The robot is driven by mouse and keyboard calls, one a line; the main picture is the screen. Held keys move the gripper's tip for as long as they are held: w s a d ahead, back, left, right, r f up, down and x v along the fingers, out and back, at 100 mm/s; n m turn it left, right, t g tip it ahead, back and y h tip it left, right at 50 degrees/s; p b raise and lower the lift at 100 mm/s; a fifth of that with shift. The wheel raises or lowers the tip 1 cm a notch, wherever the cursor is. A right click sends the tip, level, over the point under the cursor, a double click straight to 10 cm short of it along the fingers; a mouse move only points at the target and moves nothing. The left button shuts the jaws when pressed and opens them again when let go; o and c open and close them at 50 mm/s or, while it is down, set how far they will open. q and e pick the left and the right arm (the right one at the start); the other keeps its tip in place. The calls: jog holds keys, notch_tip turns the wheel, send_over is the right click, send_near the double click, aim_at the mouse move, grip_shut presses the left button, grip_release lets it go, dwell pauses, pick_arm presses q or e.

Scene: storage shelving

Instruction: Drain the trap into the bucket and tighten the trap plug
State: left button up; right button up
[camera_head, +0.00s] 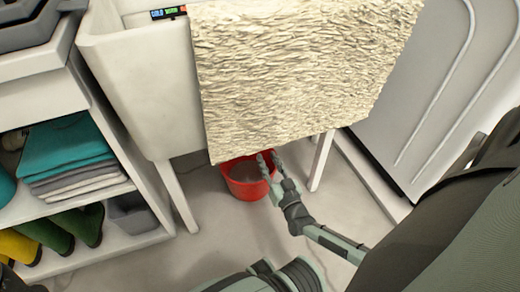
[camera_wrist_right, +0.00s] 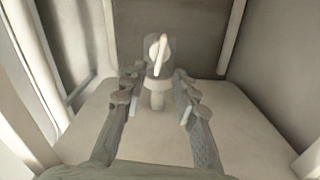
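The red bucket (camera_head: 242,190) stands on the floor under the white sink (camera_head: 140,85) in the head view. My right gripper (camera_head: 269,158) is in front of the bucket's right side in that view, fingers pointing up under the sink. In the right wrist view my right gripper (camera_wrist_right: 158,85) is open, with nothing between its pads. Beyond the fingertips, a pale fitting that looks like the trap (camera_wrist_right: 157,85) shows between them, with a white round part and a thin red-and-white piece (camera_wrist_right: 162,45). I cannot tell the plug apart clearly. The left gripper is out of view.
A cream textured cloth or mat (camera_head: 300,60) hangs over the sink front and hides the trap in the head view. White sink legs (camera_head: 177,197) stand on both sides.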

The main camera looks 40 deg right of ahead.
jog(key=b+x, duration=0.2)
jog(key=x, duration=0.5)
jog(key=shift+w, duration=0.2)
jog(key=shift+d+r, duration=0.1)
grip_shut()
